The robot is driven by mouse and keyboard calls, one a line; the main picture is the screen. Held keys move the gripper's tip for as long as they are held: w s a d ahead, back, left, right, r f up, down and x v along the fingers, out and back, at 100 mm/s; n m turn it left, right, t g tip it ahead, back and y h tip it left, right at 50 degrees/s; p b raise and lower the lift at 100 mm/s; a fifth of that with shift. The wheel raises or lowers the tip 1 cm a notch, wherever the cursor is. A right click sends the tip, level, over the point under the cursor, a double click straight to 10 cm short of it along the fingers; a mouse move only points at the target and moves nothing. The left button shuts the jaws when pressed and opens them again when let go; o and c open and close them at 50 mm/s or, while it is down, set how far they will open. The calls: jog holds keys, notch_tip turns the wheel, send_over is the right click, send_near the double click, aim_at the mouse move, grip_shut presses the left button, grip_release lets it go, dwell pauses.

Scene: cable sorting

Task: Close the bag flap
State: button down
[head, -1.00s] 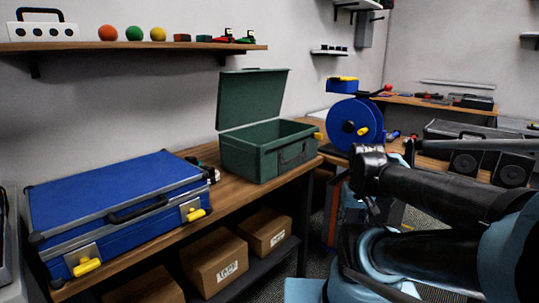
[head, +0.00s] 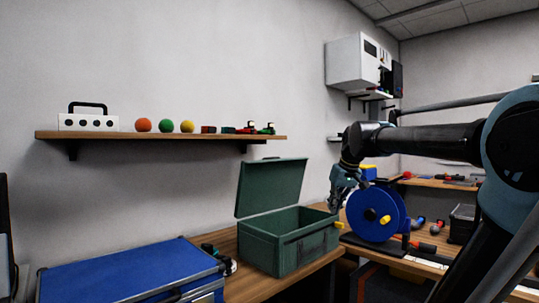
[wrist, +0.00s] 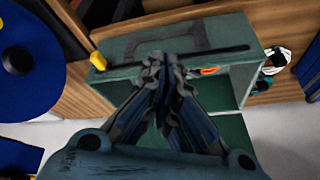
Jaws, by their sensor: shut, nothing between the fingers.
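A green case (head: 283,252) with a front handle stands on the wooden bench in the head view. Its lid (head: 271,187) stands raised, leaning back, so the case is open. No soft bag shows. My gripper (head: 334,208) is by the case's right rear corner, in front of a blue reel. In the wrist view, my gripper (wrist: 165,62) is shut and empty, its fingers together over the green case (wrist: 125,48). The fingers hide part of the interior. A small orange item (wrist: 208,71) shows inside. I cannot tell whether the fingers touch the case.
A blue case (head: 125,272), closed, lies left of the green case. The blue reel (head: 376,216) stands close on the right. A wall shelf (head: 160,135) with coloured balls is above. Small tools (head: 219,258) lie between the two cases.

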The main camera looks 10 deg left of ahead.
jog(key=w+a+r+n+t+y, duration=0.1)
jog(key=w+a+r+n+y, duration=0.15)
jog(key=w+a+r, duration=0.95)
jog(key=w+a+r+n+y, duration=0.25)
jog(key=w+a+r, duration=0.65)
jog(key=a+r, duration=0.45)
notch_tip(320, 180, down, 8)
jog(key=w+a, duration=0.1)
jog(key=w, duration=0.1)
jog(key=shift+w+r+h, duration=0.2)
jog(key=shift+h, duration=0.2)
jog(key=shift+s+a, duration=0.1)
jog(key=shift+s, duration=0.05)
